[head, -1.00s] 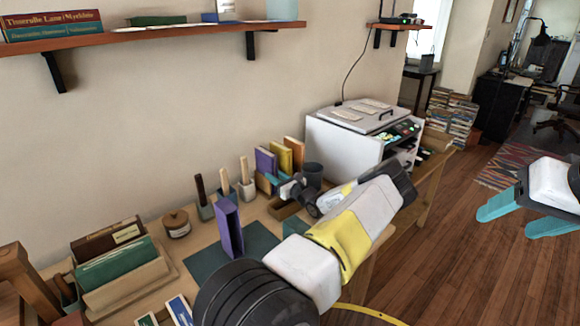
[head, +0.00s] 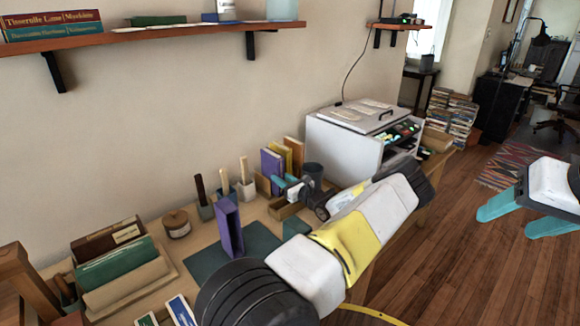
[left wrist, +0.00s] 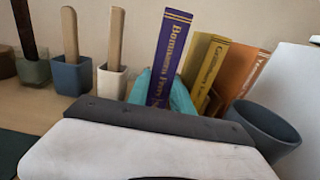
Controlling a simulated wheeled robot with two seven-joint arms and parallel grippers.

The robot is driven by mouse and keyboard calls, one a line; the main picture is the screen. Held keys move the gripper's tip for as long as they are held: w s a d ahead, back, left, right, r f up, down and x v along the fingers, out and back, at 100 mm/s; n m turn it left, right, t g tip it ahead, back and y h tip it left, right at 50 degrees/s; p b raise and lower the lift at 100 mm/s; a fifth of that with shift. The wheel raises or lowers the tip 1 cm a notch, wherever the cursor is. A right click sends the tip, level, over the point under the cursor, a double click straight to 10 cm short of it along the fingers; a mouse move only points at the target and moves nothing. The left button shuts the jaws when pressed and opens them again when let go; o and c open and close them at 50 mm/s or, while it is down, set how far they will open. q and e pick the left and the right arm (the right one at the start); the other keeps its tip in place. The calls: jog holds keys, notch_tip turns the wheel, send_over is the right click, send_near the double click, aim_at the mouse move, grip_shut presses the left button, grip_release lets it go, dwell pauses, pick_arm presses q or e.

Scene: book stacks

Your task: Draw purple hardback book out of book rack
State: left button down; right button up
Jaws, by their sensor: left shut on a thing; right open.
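The purple hardback book (head: 269,161) stands upright at the left end of the row in the book rack (head: 262,184). In the left wrist view its purple spine with gold lettering (left wrist: 171,50) leans slightly right. My left gripper (head: 280,182) is shut on the book, with teal fingers on either side of its spine. The book's lower part is hidden by the gripper. A yellow book (head: 287,153) and an orange book (head: 296,149) stand to its right. My right gripper (head: 525,216) is open and empty over the floor at the far right.
A dark cup (head: 313,172) stands right of the books, before a white cabinet (head: 345,140). Several small pots with sticks (head: 222,189) stand left of the rack. A purple upright holder (head: 229,228) stands on a dark green mat (head: 262,238), which has clear room.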

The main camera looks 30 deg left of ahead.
pick_arm(q)
jog(key=v, duration=1.1)
jog(key=shift+d, duration=0.2)
jog(key=shift+f, duration=0.15)
